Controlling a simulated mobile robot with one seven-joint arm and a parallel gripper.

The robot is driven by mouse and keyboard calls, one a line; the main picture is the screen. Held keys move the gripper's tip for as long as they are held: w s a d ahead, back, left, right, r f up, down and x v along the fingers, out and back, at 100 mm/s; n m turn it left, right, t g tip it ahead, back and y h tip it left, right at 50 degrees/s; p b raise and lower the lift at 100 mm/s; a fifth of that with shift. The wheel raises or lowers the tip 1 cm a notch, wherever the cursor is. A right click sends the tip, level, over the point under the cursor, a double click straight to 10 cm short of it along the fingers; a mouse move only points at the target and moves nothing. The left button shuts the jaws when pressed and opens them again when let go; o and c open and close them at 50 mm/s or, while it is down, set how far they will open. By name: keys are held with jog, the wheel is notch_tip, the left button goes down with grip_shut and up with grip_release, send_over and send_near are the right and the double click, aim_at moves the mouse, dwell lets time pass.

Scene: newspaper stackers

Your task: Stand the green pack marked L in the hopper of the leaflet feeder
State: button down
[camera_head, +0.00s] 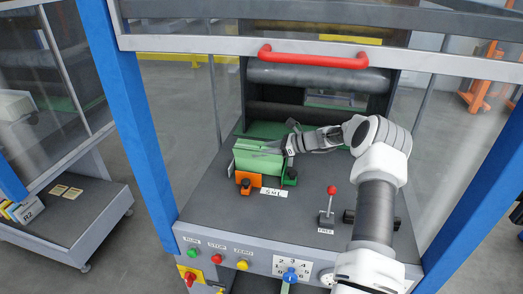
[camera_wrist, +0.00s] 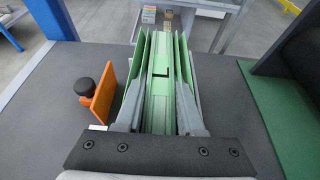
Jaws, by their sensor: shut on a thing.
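The green pack (camera_head: 257,158) is upright at the hopper on the feeder's grey deck, just behind the orange side guide (camera_head: 248,181). My gripper (camera_head: 284,150) reaches in from the right and is shut on the pack. In the wrist view the pack (camera_wrist: 159,100) lies between the two grey fingers of my gripper (camera_wrist: 160,108), with thin green plates alongside. The orange guide (camera_wrist: 103,95) with its black knob stands left of the fingers, apart from them. I cannot tell whether the pack's bottom rests on the hopper floor.
An S M L label (camera_head: 273,192) lies in front of the hopper, beside a green-footed black knob (camera_head: 290,177). A red-knobbed lever (camera_head: 330,200) stands to the right. A red handle (camera_head: 313,57) crosses above on the raised guard. Blue posts (camera_head: 130,110) flank the deck.

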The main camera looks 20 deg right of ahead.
jog(key=shift+f, duration=0.1)
jog(key=shift+c, duration=2.2)
grip_release()
jog(key=p+v, duration=0.1)
jog(key=v, duration=1.6)
jog(key=shift+d, duration=0.2)
jog(key=shift+s+a, duration=0.1)
jog(key=shift+s, duration=0.1)
